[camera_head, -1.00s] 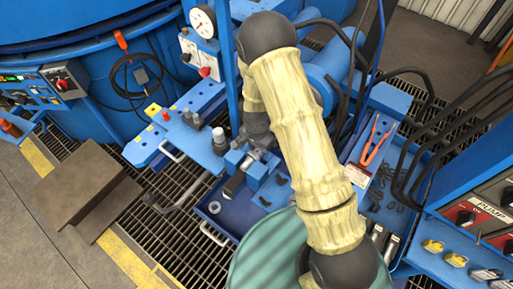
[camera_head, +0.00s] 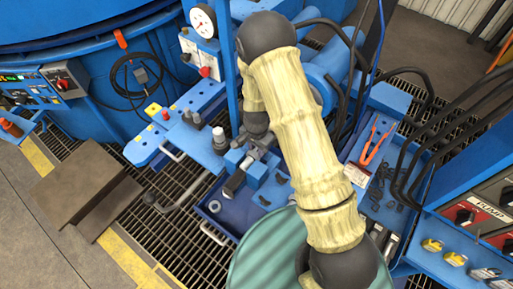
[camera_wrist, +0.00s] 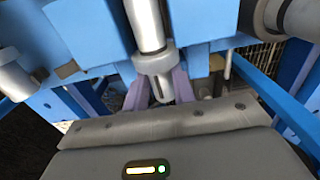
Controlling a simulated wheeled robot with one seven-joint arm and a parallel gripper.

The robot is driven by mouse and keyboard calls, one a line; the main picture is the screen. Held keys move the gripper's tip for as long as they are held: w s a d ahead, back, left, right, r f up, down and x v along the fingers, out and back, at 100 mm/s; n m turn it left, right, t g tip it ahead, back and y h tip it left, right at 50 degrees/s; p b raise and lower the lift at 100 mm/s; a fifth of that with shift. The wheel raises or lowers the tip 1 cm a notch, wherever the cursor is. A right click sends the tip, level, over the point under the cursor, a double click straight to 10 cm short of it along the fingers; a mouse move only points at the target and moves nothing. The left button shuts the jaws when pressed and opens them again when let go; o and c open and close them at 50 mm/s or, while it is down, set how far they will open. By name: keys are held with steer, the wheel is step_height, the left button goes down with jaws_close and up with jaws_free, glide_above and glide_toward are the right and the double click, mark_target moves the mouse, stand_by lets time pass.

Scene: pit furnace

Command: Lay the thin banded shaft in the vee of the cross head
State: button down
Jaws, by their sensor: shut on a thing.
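My gripper (camera_wrist: 160,88) is shut on a grey metal shaft (camera_wrist: 146,25), its pale purple fingers on either side of the slotted lower end. The shaft runs upward in the wrist view, between parts of a blue frame (camera_wrist: 85,30), which I take for the cross head. Whether the shaft touches the vee or is above it I cannot tell. In the head view my gripper (camera_head: 262,148) is low beside small blue blocks (camera_head: 257,173), partly hidden by my arm. Only a little of the shaft area shows there.
A blue bench (camera_head: 180,125) with knobs and a grey cylinder stands to the left. A blue tray (camera_head: 230,222) lies below. A tool tray with orange-handled pliers (camera_head: 378,140) is to the right. Grey cylinders (camera_wrist: 15,75) flank the frame in the wrist view.

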steer(key=shift+f, duration=0.55)
steer(key=c, duration=1.1)
jaws_free()
steer(key=shift+b, duration=0.3)
step_height(320, 180, up, 17)
steer(key=shift+r+p, duration=0.2)
steer(key=shift+p, duration=0.9)
